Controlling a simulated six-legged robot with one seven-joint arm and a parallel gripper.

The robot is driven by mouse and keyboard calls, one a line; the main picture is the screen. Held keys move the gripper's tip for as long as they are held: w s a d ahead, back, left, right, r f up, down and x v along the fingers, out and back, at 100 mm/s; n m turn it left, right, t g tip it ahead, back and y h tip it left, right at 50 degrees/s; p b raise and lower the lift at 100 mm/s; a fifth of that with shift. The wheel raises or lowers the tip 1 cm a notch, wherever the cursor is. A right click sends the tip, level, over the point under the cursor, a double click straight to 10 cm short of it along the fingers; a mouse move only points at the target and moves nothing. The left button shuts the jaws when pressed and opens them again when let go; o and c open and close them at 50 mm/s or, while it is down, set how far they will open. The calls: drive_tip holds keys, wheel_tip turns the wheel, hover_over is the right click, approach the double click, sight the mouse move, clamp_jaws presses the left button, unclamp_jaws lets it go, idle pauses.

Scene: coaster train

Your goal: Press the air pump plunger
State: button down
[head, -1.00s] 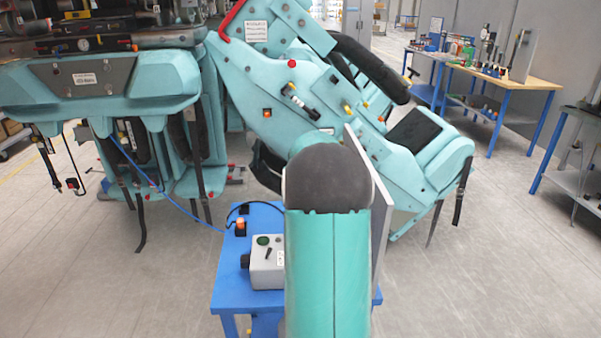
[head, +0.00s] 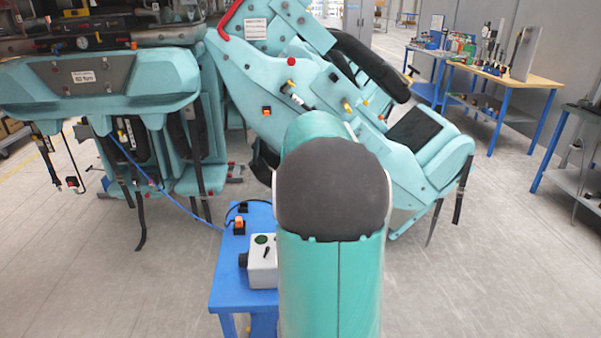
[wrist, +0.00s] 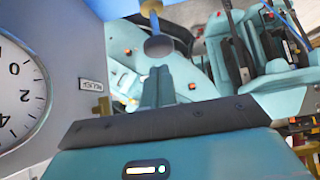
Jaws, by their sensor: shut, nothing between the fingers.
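My gripper (wrist: 165,120) shows as a dark edge across the lower middle, shut and empty. The knob appears beyond that edge, and I see a gap between them in the picture; contact cannot be told. In the head view my own arm hides the gripper and the plunger.
A grey panel with a large dial gauge (wrist: 18,95), a small label (wrist: 92,86) and a brass fitting (wrist: 103,107) stands close on the left. A grey control box (head: 263,262) sits on the blue table (head: 228,290). The teal coaster train (head: 130,90) stands behind.

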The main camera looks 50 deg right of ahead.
drive_tip(key=shift+v, duration=1.95)
drive_tip(key=shift+a, duration=0.1)
drive_tip(key=a+r+n+t+y, duration=0.1)
drive_tip(key=a+n+y, duration=0.1)
drive_tip(key=a, duration=1.2)
drive_tip(key=a+r+n+y, duration=0.2)
drive_tip(key=a+n, duration=0.1)
drive_tip(key=a, duration=1.2)
drive_tip(key=s+a+f+n+y, duration=0.1)
drive_tip(key=s+a+f+n, duration=0.1)
drive_tip(key=s+a, duration=0.5)
drive_tip(key=s+a+f+n+g+y, duration=0.1)
drive_tip(key=s+a+f+n, duration=0.1)
drive_tip(key=s+a+f, duration=0.2)
drive_tip(key=s+a, duration=0.3)
drive_tip(key=a, duration=0.5)
drive_tip(key=shift+s+a+n+y, duration=0.3)
drive_tip(key=shift+s+a, duration=0.1)
